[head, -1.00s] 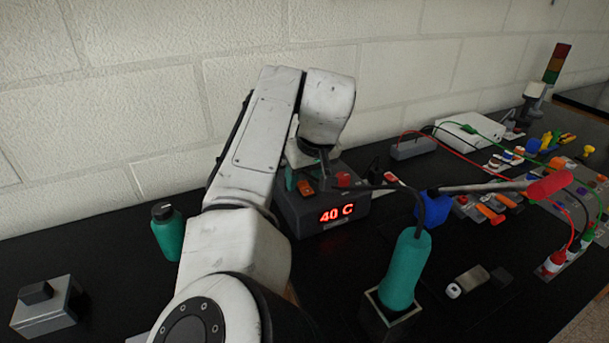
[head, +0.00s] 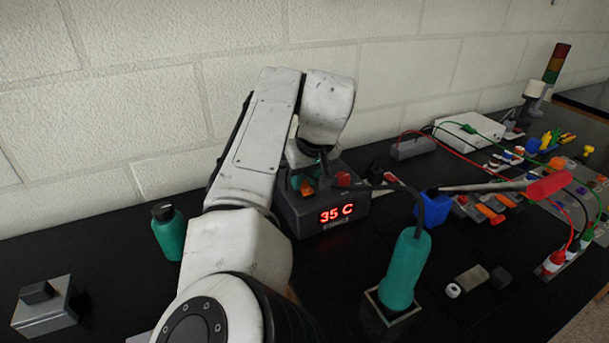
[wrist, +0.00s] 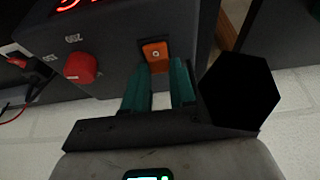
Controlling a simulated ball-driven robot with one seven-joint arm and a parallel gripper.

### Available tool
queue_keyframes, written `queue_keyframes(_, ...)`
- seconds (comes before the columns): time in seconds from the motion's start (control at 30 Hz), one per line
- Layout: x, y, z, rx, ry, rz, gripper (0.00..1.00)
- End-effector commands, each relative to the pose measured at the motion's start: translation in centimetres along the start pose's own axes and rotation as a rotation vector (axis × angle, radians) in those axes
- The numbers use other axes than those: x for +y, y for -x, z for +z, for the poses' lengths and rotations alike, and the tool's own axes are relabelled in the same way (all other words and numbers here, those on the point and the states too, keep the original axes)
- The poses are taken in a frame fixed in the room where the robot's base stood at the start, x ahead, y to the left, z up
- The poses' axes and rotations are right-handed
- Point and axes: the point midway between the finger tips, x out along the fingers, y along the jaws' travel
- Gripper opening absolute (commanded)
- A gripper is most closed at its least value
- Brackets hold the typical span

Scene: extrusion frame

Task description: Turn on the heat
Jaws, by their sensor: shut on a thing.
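The dark grey heating unit (head: 318,229) stands on the black bench against the wall. Its red display (head: 337,213) reads 35 C. The orange switch (head: 307,187) is on its top and shows close up in the wrist view (wrist: 155,51). A red knob (head: 343,179) sits to its right; in the wrist view it is to the left of the switch (wrist: 80,67). My gripper (wrist: 161,68) has its teal fingers on either side of the orange switch and is shut on it. The fingertips partly hide the switch's sides.
A teal soldering iron handle (head: 407,270) stands in a holder at front right, its cable running to the unit. A teal bottle (head: 168,232) stands left of my arm. A grey block (head: 45,308) is at front left. Wired parts and a white box (head: 468,131) fill the right.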

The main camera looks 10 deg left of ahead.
Motion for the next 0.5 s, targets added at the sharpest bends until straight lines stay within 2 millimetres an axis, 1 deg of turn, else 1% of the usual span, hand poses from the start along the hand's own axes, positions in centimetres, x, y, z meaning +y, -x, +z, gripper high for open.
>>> queue_keyframes(0.03, 0.1, 0.3, -0.2, -0.004, 0.001, 0.001, 0.0)
queue_keyframes(0.2, 0.2, 0.8, -0.7, -0.048, 0.005, 0.003, 0.0)
queue_keyframes(0.5, 0.0, 0.3, -1.2, -0.159, 0.008, 0.0, 0.0)
